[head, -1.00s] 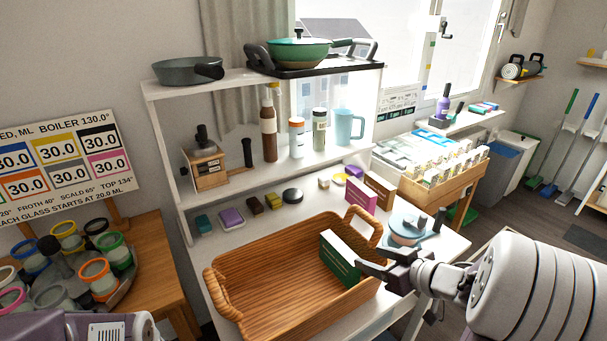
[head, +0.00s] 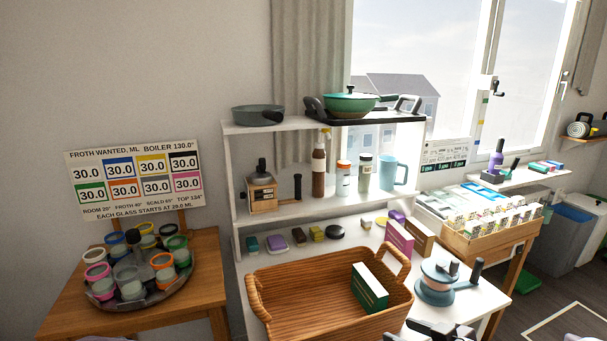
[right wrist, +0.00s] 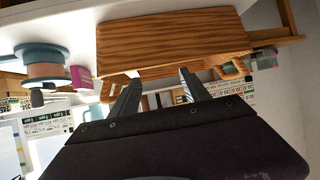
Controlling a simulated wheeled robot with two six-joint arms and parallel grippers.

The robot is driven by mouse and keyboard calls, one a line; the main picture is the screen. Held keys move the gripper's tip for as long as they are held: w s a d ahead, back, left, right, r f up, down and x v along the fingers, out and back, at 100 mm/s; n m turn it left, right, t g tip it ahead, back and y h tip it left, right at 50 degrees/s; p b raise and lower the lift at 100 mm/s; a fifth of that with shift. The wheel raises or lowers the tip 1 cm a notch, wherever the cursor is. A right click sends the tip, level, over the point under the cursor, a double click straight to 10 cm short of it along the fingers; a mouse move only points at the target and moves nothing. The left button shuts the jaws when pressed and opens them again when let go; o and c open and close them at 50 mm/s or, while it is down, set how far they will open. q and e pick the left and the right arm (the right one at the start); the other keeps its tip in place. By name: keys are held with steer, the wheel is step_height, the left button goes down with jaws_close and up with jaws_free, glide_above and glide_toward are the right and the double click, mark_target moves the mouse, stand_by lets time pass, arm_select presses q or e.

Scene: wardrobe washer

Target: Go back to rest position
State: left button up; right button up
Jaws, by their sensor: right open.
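My right gripper (head: 440,328) shows at the bottom edge of the head view, in front of the table and just right of the wicker basket (head: 262,312). In the right wrist view its two fingers (right wrist: 160,92) stand apart with nothing between them. The basket (right wrist: 170,40) fills the upper middle of that view, clear of the fingers. A green and white box (head: 370,290) stands in the basket's right part, apart from the gripper.
A blue reel with a crank (head: 437,283) stands on the table right of the basket, close to my right gripper. A white shelf (head: 310,123) rises behind. A wooden side table (head: 200,290) with a carousel of glasses is at left.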

steer(key=w+a+f+m+h, duration=0.3)
steer(key=a, duration=0.3)
steer(key=s+d+f+m+g+h, duration=0.1)
steer(key=s+f+m+g, duration=0.1)
steer(key=s+f+g, duration=0.45)
steer(key=s+d+f+m+g+h, duration=0.1)
steer(key=s+f+m+g+h, duration=0.15)
steer(key=s, duration=0.75)
step_height(320, 180, up, 13)
steer(key=n+p, duration=0.1)
steer(key=p, duration=1.2)
steer(key=shift+s+d+y+p, duration=0.15)
steer(key=shift+s+y+p, duration=0.05)
steer(key=shift+y+p, duration=0.2)
